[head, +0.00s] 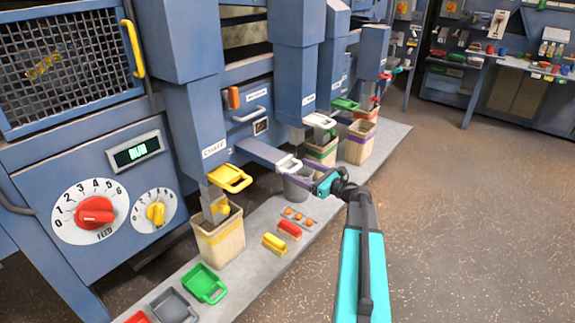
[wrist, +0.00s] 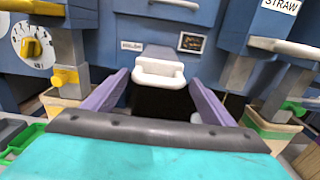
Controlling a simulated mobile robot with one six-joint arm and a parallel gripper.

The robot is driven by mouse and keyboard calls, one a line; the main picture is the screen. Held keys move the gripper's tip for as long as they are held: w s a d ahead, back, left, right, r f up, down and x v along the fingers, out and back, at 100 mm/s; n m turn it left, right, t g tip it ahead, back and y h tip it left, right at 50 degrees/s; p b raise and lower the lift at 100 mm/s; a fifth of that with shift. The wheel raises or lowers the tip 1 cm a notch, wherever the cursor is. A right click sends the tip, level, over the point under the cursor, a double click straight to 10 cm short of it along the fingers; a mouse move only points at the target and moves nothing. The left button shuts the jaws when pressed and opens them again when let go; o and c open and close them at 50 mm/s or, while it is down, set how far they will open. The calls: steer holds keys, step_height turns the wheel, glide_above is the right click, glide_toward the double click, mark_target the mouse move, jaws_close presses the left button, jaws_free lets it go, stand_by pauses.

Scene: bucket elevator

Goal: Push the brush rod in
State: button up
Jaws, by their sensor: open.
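A flat grey bar (head: 260,152) with a white grip (head: 288,163) sticks out of the machine front at its middle; I take it for the brush rod. In the wrist view the white grip (wrist: 158,72) lies ahead, between the lines of my two purple fingers. My gripper (head: 311,172) is open, with the fingers wide apart on either side of the grip. I see no contact between the fingers and the grip. A grey bucket (head: 298,187) stands below the grip in the head view. The inner end of the bar is hidden in the machine.
A chute labelled CHAFF with a yellow handle (head: 230,178) stands left, above a tan bin (head: 220,240). Right are the STRAW chute's white handle (wrist: 284,46) and more bins. Scoops, including a green one (head: 204,284), lie on the grey plinth. The floor at right is clear.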

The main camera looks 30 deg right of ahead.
mark_target(287, 163)
steer(key=x, duration=0.6)
steer(key=c, duration=1.2)
steer(key=shift+w, duration=0.1)
steer(key=shift+d, duration=0.15)
